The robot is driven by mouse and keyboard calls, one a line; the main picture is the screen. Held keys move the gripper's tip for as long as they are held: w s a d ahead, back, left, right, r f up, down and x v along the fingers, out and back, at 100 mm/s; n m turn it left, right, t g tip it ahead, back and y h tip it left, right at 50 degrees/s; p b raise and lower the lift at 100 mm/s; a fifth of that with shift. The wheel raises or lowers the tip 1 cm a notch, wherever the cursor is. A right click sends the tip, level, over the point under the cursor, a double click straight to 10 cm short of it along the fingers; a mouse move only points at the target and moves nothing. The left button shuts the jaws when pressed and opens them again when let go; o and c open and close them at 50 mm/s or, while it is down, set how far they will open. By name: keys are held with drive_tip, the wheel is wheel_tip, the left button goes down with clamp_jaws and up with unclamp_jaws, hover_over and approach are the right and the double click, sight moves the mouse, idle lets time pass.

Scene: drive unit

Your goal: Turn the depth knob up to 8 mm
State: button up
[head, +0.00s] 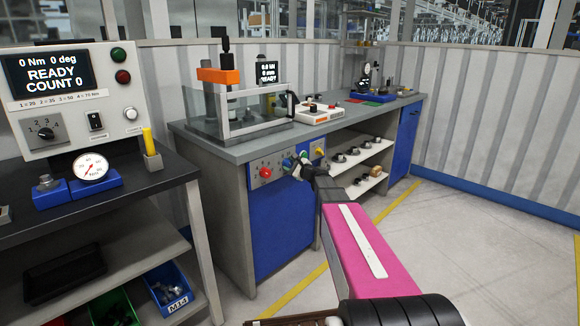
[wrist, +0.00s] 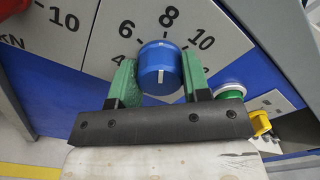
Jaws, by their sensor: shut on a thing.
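The blue depth knob (wrist: 160,66) sits on a light dial plate (wrist: 115,18) marked 4, 6, 8 and 10, with the 8 above the knob. A short white line shows on the lower part of its visible face; I cannot tell which number it matches. My gripper (wrist: 158,82) has its green fingers on either side of the knob, shut on it.
A red knob (head: 266,172) is left of the blue one. A green button (wrist: 229,91) and a yellow knob (wrist: 260,121) are close on the right. The worktop (head: 220,148) overhangs the panel. Open shelves (head: 365,185) lie right; floor is clear there.

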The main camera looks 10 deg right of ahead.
drive_tip(key=shift+m, duration=0.6)
drive_tip(key=o, duration=0.9)
drive_tip(key=v, duration=1.1)
